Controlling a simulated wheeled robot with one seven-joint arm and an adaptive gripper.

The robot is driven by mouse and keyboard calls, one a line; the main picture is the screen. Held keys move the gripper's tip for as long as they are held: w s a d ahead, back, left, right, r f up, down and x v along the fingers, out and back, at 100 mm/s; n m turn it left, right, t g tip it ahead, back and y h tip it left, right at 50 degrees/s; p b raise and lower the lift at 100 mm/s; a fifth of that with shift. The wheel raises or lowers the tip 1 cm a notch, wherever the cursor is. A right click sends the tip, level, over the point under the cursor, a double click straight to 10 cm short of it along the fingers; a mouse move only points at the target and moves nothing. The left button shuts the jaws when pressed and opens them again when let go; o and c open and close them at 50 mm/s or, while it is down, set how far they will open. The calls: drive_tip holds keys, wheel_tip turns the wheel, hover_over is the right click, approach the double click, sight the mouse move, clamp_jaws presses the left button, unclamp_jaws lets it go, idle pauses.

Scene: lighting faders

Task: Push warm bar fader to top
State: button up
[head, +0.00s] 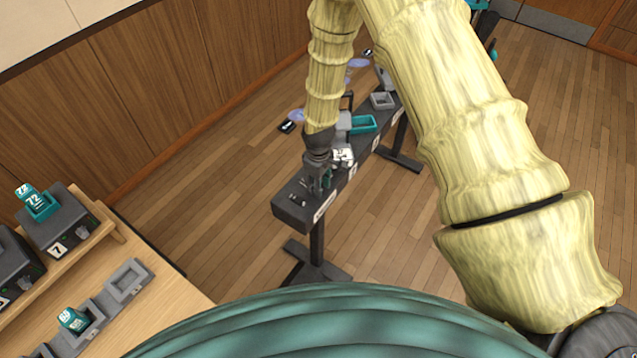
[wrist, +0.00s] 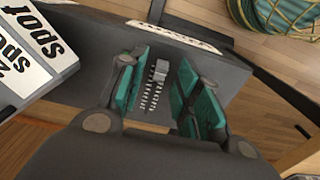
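The dark fader console (head: 289,212) is a long narrow bar on a stand in the head view. In the wrist view, a small grey fader knob (wrist: 160,70) stands on its dark top, beside rows of light scale ticks (wrist: 152,95). A white label strip (wrist: 178,36) lies along the console edge; its text is too small to read, so I cannot confirm this is the warm bar fader. My gripper (wrist: 158,88) has its teal-padded fingers apart, one on each side of the knob, with gaps visible. In the head view my gripper (head: 319,183) is low over the console's near end.
Farther along the console are a teal tray (head: 362,124) and a grey tray (head: 383,101). A wooden desk (head: 165,300) with numbered boxes is at lower left.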

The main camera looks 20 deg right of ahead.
drive_tip(key=shift+f, duration=0.3)
clamp_jaws()
